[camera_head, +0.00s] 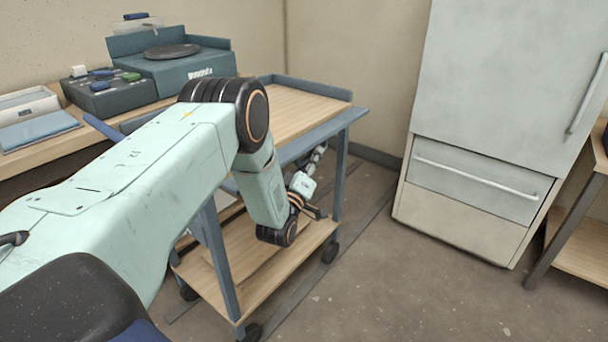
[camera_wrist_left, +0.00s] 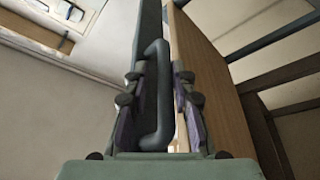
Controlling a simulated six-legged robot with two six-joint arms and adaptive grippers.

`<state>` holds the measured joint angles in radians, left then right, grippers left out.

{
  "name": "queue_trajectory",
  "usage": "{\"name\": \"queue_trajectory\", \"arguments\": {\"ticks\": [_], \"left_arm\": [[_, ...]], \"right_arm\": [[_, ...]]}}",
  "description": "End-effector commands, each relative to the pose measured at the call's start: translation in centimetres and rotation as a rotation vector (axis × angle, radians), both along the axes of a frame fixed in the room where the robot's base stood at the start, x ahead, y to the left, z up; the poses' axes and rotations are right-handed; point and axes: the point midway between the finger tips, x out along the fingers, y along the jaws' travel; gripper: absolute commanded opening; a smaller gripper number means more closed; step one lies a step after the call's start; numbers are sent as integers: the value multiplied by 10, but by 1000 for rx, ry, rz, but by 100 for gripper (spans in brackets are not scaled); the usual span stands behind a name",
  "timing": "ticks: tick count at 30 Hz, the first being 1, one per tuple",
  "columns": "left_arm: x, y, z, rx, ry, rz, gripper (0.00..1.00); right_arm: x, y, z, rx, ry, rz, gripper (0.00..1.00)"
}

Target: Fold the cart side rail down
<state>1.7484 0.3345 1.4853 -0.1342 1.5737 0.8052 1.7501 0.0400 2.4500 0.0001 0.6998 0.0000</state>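The cart (camera_head: 290,105) has a wooden top and a blue-grey frame. Its side rail (camera_head: 325,132) runs along the near right edge of the top. In the left wrist view, a grey bar handle (camera_wrist_left: 160,95) stands along a dark panel, beside a wooden board (camera_wrist_left: 210,85). My left gripper (camera_head: 318,153) is low beside the rail, its fingers pointing up towards it. In the left wrist view, its fingers (camera_wrist_left: 155,100) are spread with the handle between them, and gaps show beside it. Contact cannot be made out. My right gripper is out of view.
The cart's lower shelf (camera_head: 270,255) lies below my left arm. A pale cabinet (camera_head: 500,75) stands at right. The floor between cart and cabinet is clear.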

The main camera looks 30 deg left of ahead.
Motion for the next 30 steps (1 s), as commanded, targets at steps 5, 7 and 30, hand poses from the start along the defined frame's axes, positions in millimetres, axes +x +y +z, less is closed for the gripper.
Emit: {"name": "queue_trajectory", "arguments": {"ticks": [5,7,30], "left_arm": [[-33,-7,-10,-3,5,-1,24],[-47,-10,-14,-2,5,-2,24],[-100,-22,-28,0,1,-3,24]], "right_arm": [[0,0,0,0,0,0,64],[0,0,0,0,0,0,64],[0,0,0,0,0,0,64]]}}
